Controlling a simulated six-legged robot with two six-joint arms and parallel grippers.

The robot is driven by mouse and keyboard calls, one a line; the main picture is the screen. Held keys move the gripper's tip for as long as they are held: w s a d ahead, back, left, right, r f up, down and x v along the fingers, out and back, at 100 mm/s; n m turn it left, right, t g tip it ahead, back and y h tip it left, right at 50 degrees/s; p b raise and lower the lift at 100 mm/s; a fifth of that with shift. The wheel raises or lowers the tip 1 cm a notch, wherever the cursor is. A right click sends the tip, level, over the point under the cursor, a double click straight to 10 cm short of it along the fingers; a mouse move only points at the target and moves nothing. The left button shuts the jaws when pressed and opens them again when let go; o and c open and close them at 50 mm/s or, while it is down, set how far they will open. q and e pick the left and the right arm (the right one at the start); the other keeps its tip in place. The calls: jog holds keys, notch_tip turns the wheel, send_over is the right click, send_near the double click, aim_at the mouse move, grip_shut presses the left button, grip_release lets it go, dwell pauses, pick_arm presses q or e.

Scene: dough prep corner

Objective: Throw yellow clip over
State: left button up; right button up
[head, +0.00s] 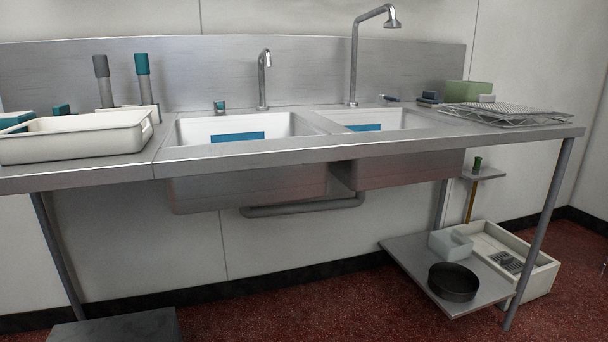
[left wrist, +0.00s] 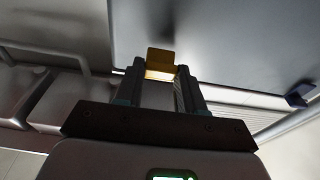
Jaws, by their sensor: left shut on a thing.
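The yellow clip (left wrist: 161,58) shows in the left wrist view as a small yellow-orange block, lit brighter along its lower edge. My left gripper (left wrist: 160,74) is shut on it, with one dark finger on each side and the clip at the fingertips. A large grey surface lies behind the clip; I cannot tell whether the clip touches it. Neither the clip nor either gripper shows in the head view. My right gripper is in no view.
A steel counter holds two sink basins (head: 300,125), a white tub (head: 75,137) at left and wire racks (head: 500,115) at right. Below right, a low shelf (head: 410,257) carries a dark round pan (head: 453,283) beside a white crate (head: 540,275). Red floor (head: 300,300) lies open in the middle.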

pick_arm(q)
jog(key=shift+r, duration=0.55)
jog(key=shift+w+r, duration=0.1)
jog(key=shift+w+a+r+p, duration=0.1)
jog(key=shift+w+r+p, duration=0.05)
jog(key=shift+r+p, duration=0.3)
jog(key=shift+w+r, duration=0.1)
jog(key=shift+r, duration=0.15)
jog(key=o, duration=0.9)
jog(key=shift+o, duration=0.2)
jog(key=shift+f, duration=0.15)
